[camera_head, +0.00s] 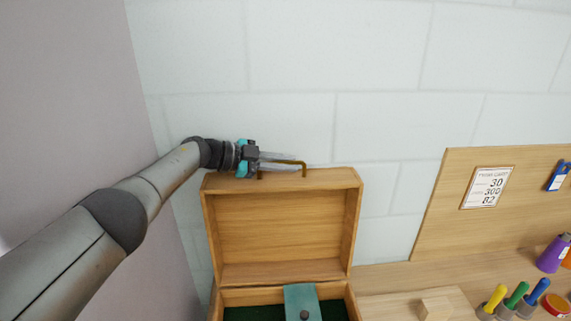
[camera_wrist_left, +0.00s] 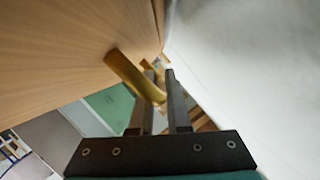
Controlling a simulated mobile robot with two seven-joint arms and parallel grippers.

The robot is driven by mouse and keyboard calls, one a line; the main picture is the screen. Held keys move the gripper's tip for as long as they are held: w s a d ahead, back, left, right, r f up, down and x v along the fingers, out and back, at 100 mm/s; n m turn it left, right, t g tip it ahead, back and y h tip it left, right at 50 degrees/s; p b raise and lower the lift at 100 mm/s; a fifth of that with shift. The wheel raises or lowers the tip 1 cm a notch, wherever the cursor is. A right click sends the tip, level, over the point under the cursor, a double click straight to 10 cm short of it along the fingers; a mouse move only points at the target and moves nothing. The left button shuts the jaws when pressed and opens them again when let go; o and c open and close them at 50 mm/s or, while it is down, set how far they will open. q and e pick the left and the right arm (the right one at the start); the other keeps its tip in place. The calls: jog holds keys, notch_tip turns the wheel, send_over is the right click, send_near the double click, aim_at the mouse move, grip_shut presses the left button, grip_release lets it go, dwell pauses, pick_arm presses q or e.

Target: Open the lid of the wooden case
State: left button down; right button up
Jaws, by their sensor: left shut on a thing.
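The wooden case (camera_head: 250,297) stands at the bottom middle of the head view. Its lid (camera_head: 280,225) is raised and roughly upright, with its inner face showing, and the inside is exposed. A brass handle (camera_head: 304,170) is on the lid's upper edge; it also shows in the left wrist view (camera_wrist_left: 130,75). My left gripper (camera_head: 292,162) reaches in from the left along the top of the lid and is shut on the handle. Its two fingers also show in the left wrist view (camera_wrist_left: 161,75). My right gripper is out of view.
Inside the case are a dark green lining (camera_head: 250,313) and a teal piece (camera_head: 302,299) with a dark knob. Right of it are a wooden block (camera_head: 436,308), colored handles (camera_head: 517,294) and a purple bottle (camera_head: 552,254). A pegboard-like panel (camera_head: 440,220) and a pale wall stand behind.

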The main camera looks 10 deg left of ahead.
pick_arm(q)
jog(key=shift+w+a+f, duration=0.1)
jog(key=shift+w+f, duration=0.05)
jog(key=shift+w, duration=0.15)
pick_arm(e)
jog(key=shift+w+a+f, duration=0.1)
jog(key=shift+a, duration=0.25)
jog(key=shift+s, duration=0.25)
pick_arm(q)
jog(key=c, duration=0.9)
grip_release()
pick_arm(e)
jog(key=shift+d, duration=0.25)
